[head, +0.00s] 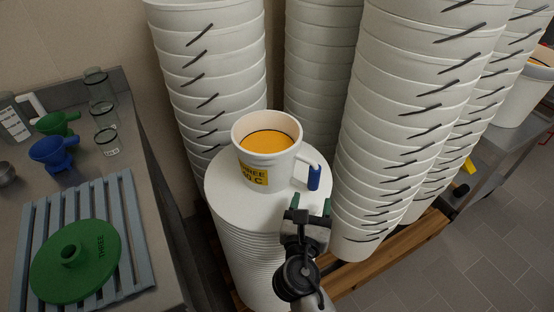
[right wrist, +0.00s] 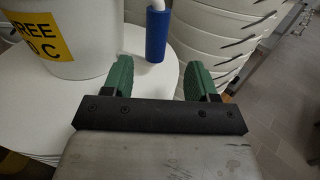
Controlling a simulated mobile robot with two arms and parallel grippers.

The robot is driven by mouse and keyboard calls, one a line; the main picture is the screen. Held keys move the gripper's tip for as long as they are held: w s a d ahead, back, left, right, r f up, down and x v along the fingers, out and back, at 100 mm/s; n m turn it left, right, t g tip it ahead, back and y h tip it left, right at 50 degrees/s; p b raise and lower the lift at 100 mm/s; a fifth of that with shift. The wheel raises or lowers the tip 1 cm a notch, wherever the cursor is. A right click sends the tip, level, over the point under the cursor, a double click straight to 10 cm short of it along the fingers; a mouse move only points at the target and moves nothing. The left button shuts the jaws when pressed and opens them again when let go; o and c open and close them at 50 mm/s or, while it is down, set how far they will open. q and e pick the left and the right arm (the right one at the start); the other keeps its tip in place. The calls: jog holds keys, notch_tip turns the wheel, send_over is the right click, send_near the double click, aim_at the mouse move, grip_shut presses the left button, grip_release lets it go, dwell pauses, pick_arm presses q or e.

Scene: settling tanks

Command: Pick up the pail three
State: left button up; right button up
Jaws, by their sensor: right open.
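The pail three (head: 265,150) is white, holds an orange content and has a yellow label whose visible text ends in "REE" and "C". It stands upright on a stack of white round lids. Its side handle has a blue grip (head: 314,177). My right gripper (head: 309,207) is open and empty, just in front of and below the blue grip, apart from it. In the right wrist view, the pail (right wrist: 75,35) is at upper left and the blue grip (right wrist: 157,35) is beyond the gap between the green fingertips (right wrist: 155,78). My left gripper is not in view.
The stack of lids (head: 225,200) stands among tall stacks of white pails (head: 395,130). At left, a bench carries a green lid (head: 100,265) marked THREE on a slatted grey rack (head: 137,220), plus funnels (head: 55,153) and glass jars (head: 106,142). Tiled floor (head: 470,240) is clear at right.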

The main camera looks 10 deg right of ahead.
aim_at(313, 184)
jog(key=x, duration=0.5)
jog(key=p+x, duration=0.1)
jog(key=x, duration=0.1)
jog(key=shift+w+a, duration=0.2)
jog(key=shift+w, duration=0.25)
jog(key=shift+s, duration=0.1)
jog(key=shift+c, duration=0.3)
grip_shut()
